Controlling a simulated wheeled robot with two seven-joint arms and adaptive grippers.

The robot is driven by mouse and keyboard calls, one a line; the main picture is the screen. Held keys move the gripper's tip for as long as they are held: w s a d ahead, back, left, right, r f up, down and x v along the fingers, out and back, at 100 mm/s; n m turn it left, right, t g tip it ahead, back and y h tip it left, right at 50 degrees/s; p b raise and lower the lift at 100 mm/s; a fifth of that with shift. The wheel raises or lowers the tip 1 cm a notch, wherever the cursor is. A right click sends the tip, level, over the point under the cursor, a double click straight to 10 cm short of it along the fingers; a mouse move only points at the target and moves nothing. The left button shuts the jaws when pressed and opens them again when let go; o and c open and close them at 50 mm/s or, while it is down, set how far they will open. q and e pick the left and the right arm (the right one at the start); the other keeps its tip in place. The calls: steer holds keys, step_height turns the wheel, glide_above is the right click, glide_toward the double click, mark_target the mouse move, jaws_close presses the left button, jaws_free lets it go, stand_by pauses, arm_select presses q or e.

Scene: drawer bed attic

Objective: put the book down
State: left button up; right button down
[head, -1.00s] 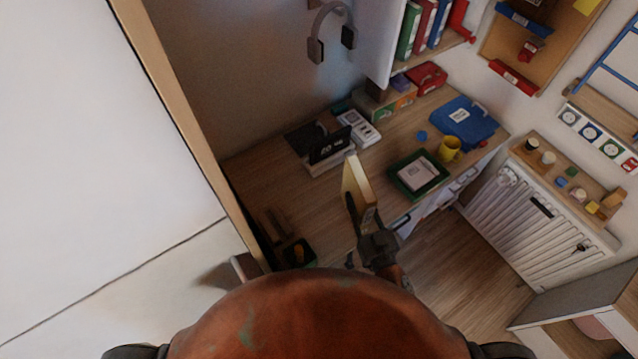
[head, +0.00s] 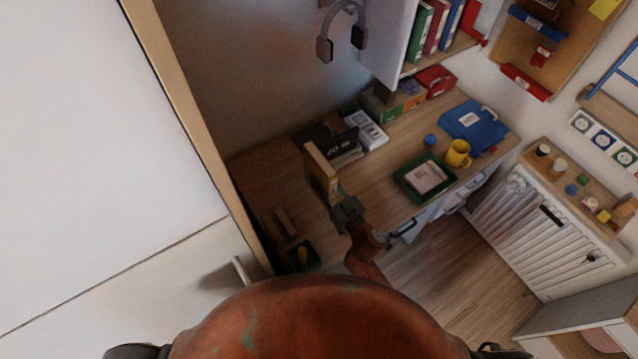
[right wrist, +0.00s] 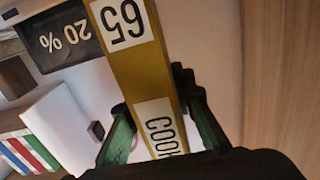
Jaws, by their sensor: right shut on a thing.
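The book (head: 319,170) is yellowish with white labels on its spine. In the right wrist view its yellow spine (right wrist: 145,83) reads "65" and part of "COOK". My right gripper (head: 338,205) is shut on the book's near end and holds it upright and tilted over the left part of the wooden desk (head: 268,178). The gripper's green-lined fingers (right wrist: 155,128) lie on either side of the spine in the right wrist view. I cannot tell how far the book is from the desk top. My left gripper is not in view.
A dark "20 %" sign (right wrist: 60,38) stands just behind the book. A green tray (head: 412,193), yellow mug (head: 458,153) and blue folder (head: 470,120) lie to the right. Bare desk shows left and right of the book. A wooden-edged panel (head: 190,120) bounds the left.

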steer(key=shift+w+a+f+b, duration=0.15)
steer(key=shift+w+f+b, duration=0.05)
steer(key=shift+w+f, duration=0.35)
steer(key=shift+w+a+f+b, duration=0.2)
steer(key=shift+w+f, duration=0.2)
steer(key=shift+f, duration=0.15)
steer(key=shift+w+a+f, duration=0.1)
steer(key=shift+w+f, duration=0.35)
steer(key=shift+f, duration=0.05)
steer(key=shift+f+b, duration=0.8)
steer(key=shift+f, duration=0.7)
steer(key=shift+f, duration=0.15)
steer(key=c, duration=2.1)
jaws_free()
steer(key=shift+f, duration=0.15)
steer(key=o, duration=0.4)
steer(key=shift+o, duration=0.2)
